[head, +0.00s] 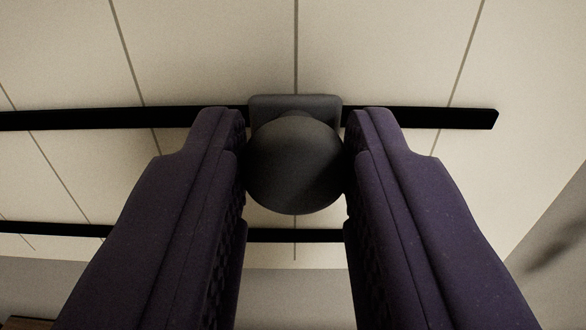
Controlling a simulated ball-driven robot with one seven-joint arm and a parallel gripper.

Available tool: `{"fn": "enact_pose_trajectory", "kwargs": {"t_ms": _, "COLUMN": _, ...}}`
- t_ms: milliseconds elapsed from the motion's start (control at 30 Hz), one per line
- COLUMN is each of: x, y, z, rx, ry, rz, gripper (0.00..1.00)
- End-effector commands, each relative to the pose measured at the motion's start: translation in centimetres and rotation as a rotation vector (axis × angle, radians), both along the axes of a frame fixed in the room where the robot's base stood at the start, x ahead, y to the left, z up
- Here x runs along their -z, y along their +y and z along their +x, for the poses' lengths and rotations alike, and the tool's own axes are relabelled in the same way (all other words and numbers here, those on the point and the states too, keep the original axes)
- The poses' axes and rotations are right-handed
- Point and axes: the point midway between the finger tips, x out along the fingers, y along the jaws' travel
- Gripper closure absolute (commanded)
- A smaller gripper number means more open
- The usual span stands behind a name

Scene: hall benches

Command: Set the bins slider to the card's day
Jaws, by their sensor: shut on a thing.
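A dark grey round knob (294,165) sits in the middle of the head view, on a small rounded slider plate (262,102). The plate rides on a black horizontal rail (440,117) on a pale panel (370,50). My gripper (295,160) has two purple padded fingers, one on each side of the knob, shut on it. The plate stands over one of the panel's thin vertical lines. The rail's right end shows at the right, and its left end is out of view. No day names and no card show in this view.
A second black rail (50,229) runs lower across the panel, partly hidden by my fingers. Several thin lines divide the panel. A grey wall or surface (555,250) is at the right. A brown edge (28,323) shows at the bottom left.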

Motion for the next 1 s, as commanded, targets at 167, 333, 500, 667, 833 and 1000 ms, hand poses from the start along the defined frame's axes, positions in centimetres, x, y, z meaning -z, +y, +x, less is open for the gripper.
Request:
{"fn": "enact_pose_trajectory", "kwargs": {"t_ms": 167, "x": 0.1, "y": 0.0, "z": 0.0, "rx": 0.0, "ry": 0.003, "rz": 0.0, "gripper": 0.53}}
{"fn": "enact_pose_trajectory", "kwargs": {"t_ms": 333, "x": 0.0, "y": 0.0, "z": 0.0, "rx": 0.0, "ry": 0.002, "rz": 0.0, "gripper": 0.44}}
{"fn": "enact_pose_trajectory", "kwargs": {"t_ms": 500, "x": 0.0, "y": 0.0, "z": -0.2, "rx": 0.0, "ry": 0.001, "rz": 0.0, "gripper": 0.44}}
{"fn": "enact_pose_trajectory", "kwargs": {"t_ms": 667, "x": -0.1, "y": 0.0, "z": -2.2, "rx": -0.001, "ry": 0.002, "rz": -0.002, "gripper": 0.44}}
{"fn": "enact_pose_trajectory", "kwargs": {"t_ms": 833, "x": -0.2, "y": 0.0, "z": -5.5, "rx": -0.001, "ry": 0.001, "rz": -0.002, "gripper": 0.44}}
{"fn": "enact_pose_trajectory", "kwargs": {"t_ms": 1000, "x": -0.1, "y": 0.0, "z": -7.5, "rx": -0.001, "ry": 0.001, "rz": -0.001, "gripper": 0.44}}
